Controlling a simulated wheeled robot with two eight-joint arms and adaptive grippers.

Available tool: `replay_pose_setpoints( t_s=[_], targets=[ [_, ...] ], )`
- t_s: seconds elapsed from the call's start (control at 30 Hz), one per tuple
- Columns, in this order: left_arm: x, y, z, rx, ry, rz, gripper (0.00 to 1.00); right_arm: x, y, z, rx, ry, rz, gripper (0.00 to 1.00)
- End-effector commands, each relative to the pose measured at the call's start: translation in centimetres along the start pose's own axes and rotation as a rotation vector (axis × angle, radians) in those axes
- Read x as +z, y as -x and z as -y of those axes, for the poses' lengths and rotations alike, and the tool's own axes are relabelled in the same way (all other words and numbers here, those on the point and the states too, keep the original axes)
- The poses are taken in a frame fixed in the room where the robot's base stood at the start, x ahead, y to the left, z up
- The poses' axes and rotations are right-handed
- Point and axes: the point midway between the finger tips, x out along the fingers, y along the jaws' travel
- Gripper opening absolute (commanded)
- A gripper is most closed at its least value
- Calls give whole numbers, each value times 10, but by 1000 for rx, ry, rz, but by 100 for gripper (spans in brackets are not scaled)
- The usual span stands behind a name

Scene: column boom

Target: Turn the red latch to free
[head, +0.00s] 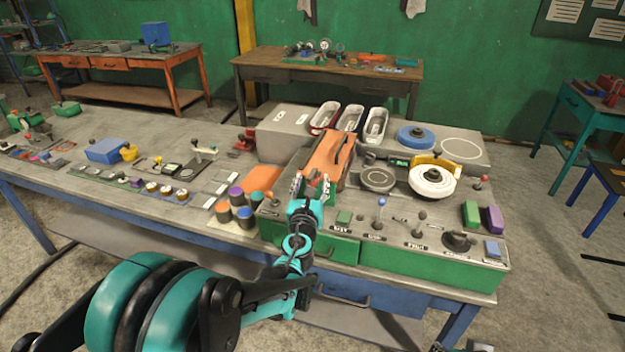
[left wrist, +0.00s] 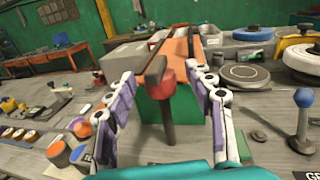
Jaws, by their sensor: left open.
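The red latch shows in the left wrist view as a red block (left wrist: 165,82) on a dark upright stem, in front of an orange and green housing (left wrist: 186,106). In the head view its red part is small and mostly hidden by my gripper. My left gripper (head: 312,188) is over the left part of the console. In the left wrist view its two fingers (left wrist: 164,100) are apart, one on each side of the red block and stem, with visible gaps. I cannot tell how the latch is turned.
A blue-knobbed lever (head: 381,202) stands to the right, with a green block (head: 344,217) nearer. Orange, purple and blue-topped cylinders (head: 236,194) stand to the left. A white wheel (head: 432,181) and blue disc (head: 417,137) sit farther back right.

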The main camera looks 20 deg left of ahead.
Motion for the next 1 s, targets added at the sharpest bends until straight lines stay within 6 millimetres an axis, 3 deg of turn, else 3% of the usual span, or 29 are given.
replay_pose_setpoints(
  t_s=[0.2, 0.47, 0.5, 0.7, 1.0],
  targets=[
    [0, -21, 0, 1, 2, 0, 53, 3, -4, 0, 0, 0, 0, 40],
    [1, -24, 0, 1, 3, 0, 53, 3, -4, 0, 0, 0, 0, 40],
    [1, -24, 0, 1, 3, 0, 51, 3, -4, 0, 0, 0, 0, 40],
    [1, -24, 0, 1, 3, 0, 2, 3, -4, 0, 0, 0, 0, 40],
    [0, -24, -1, -22, 4, -1, 2, 3, -4, 0, 0, 0, 0, 40]
  ],
)
